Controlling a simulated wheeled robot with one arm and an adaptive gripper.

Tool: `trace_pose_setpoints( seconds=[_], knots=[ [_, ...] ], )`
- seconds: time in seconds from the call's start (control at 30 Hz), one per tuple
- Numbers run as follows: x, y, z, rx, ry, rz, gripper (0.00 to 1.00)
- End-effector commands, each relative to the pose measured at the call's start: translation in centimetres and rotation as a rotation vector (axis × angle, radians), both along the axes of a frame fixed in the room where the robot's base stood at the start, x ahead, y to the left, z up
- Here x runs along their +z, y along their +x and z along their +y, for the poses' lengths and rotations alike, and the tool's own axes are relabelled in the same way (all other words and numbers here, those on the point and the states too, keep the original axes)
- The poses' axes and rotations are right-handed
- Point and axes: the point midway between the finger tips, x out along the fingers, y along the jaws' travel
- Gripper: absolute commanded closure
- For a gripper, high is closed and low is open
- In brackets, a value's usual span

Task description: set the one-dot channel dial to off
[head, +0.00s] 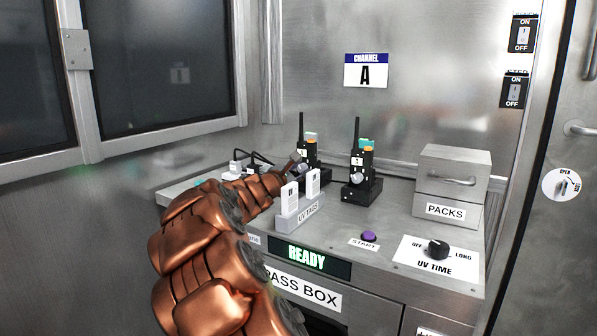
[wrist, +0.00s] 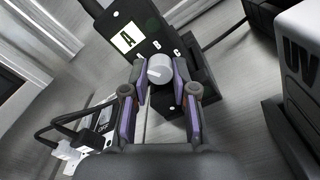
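Two dark handheld radios stand in black holders on the steel counter. The left radio (head: 309,148) is at my gripper (head: 293,166), and the right radio (head: 362,158) stands apart with its own pale dial (head: 357,178). In the wrist view the nearer radio (wrist: 152,28) shows a screen reading A and small marks above a round pale dial (wrist: 160,68). My gripper (wrist: 160,72) is open, with one fingertip on each side of this dial. I cannot tell whether the pads touch it. The dot marks on the radios are too small to read.
A white UV tags holder (head: 300,212) stands close in front of my gripper. A purple start button (head: 369,236), a UV time dial (head: 438,248) and a packs box (head: 450,190) are to the right.

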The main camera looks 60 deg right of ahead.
Motion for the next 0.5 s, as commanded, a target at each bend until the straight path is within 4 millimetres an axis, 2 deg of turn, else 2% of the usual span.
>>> trace_pose_setpoints(
  seconds=[0.03,0.17,0.5],
  knots=[
    [-0.02,-0.01,0.00,0.000,0.000,0.000,0.87],
    [-0.02,-0.01,0.00,0.000,0.000,0.000,1.00],
    [0.20,-0.04,-0.03,-0.001,-0.001,0.028,1.00]
  ],
)
